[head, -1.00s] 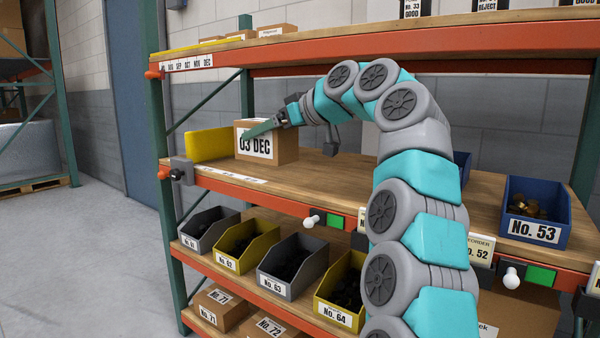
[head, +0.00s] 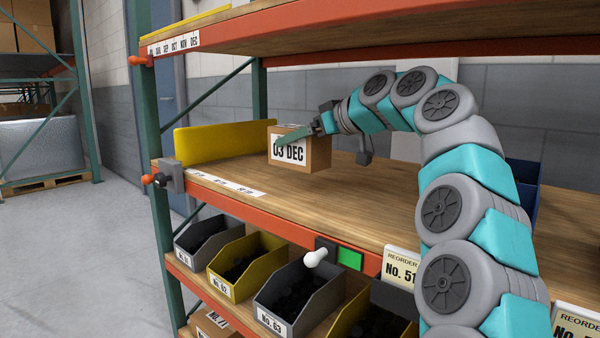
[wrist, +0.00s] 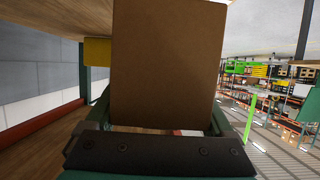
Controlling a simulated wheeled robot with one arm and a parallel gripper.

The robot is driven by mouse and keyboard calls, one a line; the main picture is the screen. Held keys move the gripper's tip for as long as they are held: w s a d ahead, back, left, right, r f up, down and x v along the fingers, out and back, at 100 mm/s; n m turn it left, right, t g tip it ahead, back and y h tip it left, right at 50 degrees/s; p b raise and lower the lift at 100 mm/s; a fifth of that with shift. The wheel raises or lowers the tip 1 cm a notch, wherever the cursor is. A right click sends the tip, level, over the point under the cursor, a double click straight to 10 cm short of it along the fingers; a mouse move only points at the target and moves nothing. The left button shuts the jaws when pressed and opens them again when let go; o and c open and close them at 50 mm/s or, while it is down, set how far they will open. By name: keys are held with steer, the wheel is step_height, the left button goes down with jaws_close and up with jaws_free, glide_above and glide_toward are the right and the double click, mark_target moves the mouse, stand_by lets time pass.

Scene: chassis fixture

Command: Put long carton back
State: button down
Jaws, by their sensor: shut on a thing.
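A brown carton (head: 318,153) with a white label reading 03 DEC is at the middle shelf (head: 370,205), just right of a yellow divider (head: 205,143). My gripper (head: 294,138) is shut on it, with one green finger across its labelled front. I cannot tell whether its underside touches the shelf boards. In the wrist view the carton (wrist: 168,65) stands between my two fingers and fills the middle, hiding what lies behind it. The yellow divider (wrist: 97,51) shows to its left.
White date strips (head: 225,184) line the shelf's front edge near a grey clamp-like block (head: 171,174). A red upper shelf beam (head: 330,68) runs above. Grey and yellow bins (head: 245,268) stand below. Bare boards lie right of the carton. A blue bin (head: 524,180) is partly hidden by my arm.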

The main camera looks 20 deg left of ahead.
mark_target(299, 161)
steer(key=shift+f, duration=0.85)
steer(key=shift+f+b, duration=0.3)
steer(key=shift+f, duration=1.55)
steer(key=shift+f, duration=0.15)
jaws_free()
steer(key=shift+a, duration=0.1)
steer(key=shift+r, duration=0.25)
steer(key=v, duration=1.2)
steer(key=shift+b, duration=0.4)
